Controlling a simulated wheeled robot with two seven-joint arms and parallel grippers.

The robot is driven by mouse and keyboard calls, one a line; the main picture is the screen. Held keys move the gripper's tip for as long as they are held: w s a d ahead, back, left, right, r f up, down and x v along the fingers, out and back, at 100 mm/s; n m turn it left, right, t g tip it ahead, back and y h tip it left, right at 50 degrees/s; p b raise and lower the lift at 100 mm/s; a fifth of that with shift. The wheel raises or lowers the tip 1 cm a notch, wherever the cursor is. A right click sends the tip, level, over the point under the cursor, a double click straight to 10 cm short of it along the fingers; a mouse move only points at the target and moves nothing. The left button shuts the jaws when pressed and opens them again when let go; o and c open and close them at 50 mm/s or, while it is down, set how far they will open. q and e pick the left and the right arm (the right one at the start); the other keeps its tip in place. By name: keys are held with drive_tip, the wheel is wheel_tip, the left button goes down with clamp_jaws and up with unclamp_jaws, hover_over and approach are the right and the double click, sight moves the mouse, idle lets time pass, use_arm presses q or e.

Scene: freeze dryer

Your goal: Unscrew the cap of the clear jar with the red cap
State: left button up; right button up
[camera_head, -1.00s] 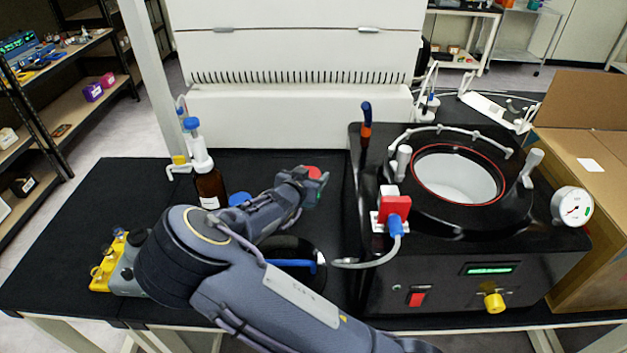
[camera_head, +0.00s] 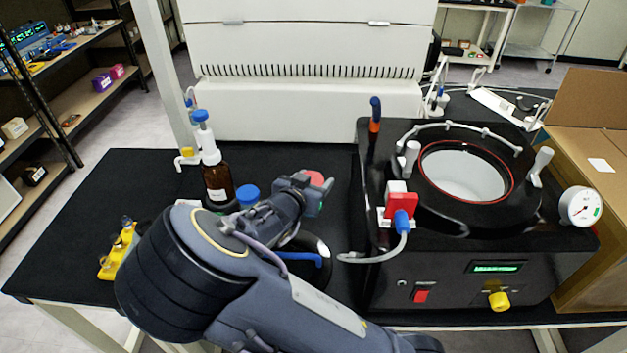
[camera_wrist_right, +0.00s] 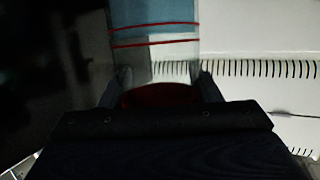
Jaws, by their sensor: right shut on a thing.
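The jar's red cap (camera_head: 314,178) shows at the tip of my right gripper (camera_head: 310,192) in the head view. In the right wrist view the clear jar (camera_wrist_right: 155,45) with red lines stands beyond the dark red cap (camera_wrist_right: 160,95). The right gripper's fingers lie on both sides of the cap and are shut on it. In the head view the jar's body is hidden behind the gripper and arm. My left gripper is not in view.
A brown bottle (camera_head: 217,182) with a blue top and a blue cap (camera_head: 248,195) stand left of the gripper. The black freeze dryer (camera_head: 480,250) stands to the right. A yellow item (camera_head: 117,252) lies at the left.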

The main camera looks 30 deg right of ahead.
drive_tip(key=c, duration=0.3)
